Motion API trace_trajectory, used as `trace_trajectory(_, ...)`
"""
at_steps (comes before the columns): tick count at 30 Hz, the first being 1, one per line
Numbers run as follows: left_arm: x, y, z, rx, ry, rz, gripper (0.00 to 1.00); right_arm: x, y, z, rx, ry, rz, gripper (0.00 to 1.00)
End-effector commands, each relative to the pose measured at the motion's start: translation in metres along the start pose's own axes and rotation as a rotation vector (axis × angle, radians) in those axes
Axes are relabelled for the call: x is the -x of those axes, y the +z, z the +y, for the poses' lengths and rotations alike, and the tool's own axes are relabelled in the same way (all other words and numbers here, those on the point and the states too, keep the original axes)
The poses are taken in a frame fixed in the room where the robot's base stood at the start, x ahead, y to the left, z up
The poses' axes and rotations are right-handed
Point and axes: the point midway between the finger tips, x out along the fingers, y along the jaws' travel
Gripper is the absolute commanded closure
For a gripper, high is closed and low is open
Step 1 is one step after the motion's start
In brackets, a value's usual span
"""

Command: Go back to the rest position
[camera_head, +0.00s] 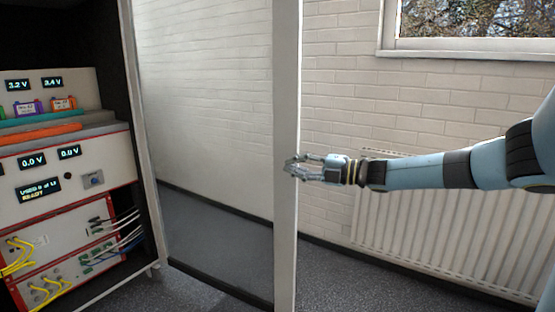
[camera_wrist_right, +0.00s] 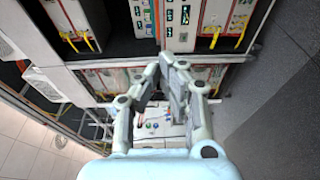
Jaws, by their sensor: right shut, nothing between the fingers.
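My right gripper (camera_head: 291,168) is at the end of my right arm, which comes in from the right in the head view. It is shut and empty, in front of the edge of a glass door (camera_head: 286,120); I cannot tell whether it touches the door. In the right wrist view my right gripper (camera_wrist_right: 165,62) points towards racks of cycler equipment, with its fingers together. The battery cycler cabinet (camera_head: 150,200) stands open on the left. My left gripper shows in neither view.
The cycler (camera_head: 75,165) shows displays and holds purple and orange cells. Yellow cables (camera_head: 18,258) hang from the lower units. A radiator (camera_head: 450,220) is on the brick wall under a window (camera_head: 480,18). Grey floor (camera_head: 335,285) is clear between the door and the radiator.

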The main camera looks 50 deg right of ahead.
Motion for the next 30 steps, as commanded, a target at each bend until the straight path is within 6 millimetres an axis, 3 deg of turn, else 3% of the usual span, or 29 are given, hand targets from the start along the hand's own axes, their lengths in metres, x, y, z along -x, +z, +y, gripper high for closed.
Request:
trace_trajectory(3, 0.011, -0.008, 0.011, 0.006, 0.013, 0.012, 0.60, 0.023, 0.004, 0.003, 0.001, -0.003, 0.000, 1.00)
trace_trajectory(9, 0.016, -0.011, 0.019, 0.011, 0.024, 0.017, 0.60, 0.045, 0.008, 0.001, 0.001, 0.000, 0.001, 1.00)
trace_trajectory(20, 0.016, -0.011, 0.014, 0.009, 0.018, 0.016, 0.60, 0.050, 0.005, -0.006, -0.014, 0.005, -0.003, 1.00)
trace_trajectory(23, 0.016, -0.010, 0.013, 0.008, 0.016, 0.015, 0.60, 0.057, -0.010, -0.036, -0.082, 0.017, -0.033, 1.00)
trace_trajectory(25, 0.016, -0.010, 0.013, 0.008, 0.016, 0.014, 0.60, 0.069, -0.024, -0.074, -0.156, 0.013, -0.085, 1.00)
trace_trajectory(30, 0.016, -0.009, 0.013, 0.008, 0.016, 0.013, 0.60, 0.106, -0.069, -0.201, -0.411, -0.106, -0.300, 1.00)
